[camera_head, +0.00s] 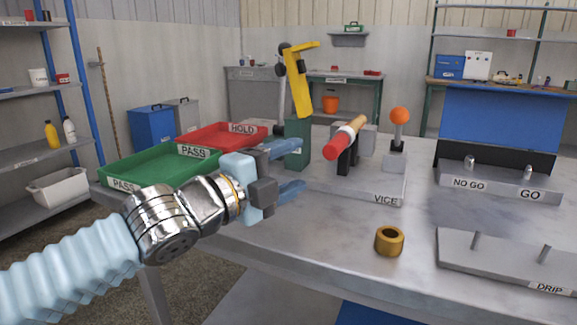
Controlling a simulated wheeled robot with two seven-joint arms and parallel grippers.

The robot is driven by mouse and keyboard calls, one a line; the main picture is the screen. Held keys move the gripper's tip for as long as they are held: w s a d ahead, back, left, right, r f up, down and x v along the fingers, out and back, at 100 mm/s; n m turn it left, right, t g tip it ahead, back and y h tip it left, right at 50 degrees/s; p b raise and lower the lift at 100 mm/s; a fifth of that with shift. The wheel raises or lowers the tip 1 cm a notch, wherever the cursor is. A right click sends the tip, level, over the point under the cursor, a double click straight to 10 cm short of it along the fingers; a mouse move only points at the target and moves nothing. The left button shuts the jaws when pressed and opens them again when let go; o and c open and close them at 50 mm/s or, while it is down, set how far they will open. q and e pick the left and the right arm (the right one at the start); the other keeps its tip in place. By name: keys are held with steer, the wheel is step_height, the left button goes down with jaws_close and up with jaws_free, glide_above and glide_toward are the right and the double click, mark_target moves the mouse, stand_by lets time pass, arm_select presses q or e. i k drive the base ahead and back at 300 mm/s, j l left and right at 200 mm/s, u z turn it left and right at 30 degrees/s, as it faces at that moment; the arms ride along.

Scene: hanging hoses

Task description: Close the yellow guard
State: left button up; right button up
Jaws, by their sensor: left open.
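The yellow guard (299,88) stands raised, nearly upright, above a dark green block (297,143) at the back of the vice base (378,187). A short yellow arm juts to the right from its top, and dark round parts show at its left. My left gripper (299,169) reaches in from the left with its two blue fingers spread, empty. It is below the guard, in front of the green block in the picture and left of the red-tipped part. It appears apart from the guard. My right gripper is not in view.
A red-tipped rod (337,145) and an orange-ball lever (399,116) stand on the vice base. Green PASS (118,176) and red HOLD (243,128) trays lie left. A brass ring (389,241) sits in front. The NO GO/GO block (497,188) and DRIP plate (480,265) are right.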

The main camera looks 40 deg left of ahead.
mark_target(295, 67)
steer(key=k+j, duration=0.1)
steer(key=k, duration=0.4)
steer(key=k+j, duration=0.1)
steer(key=k, duration=0.4)
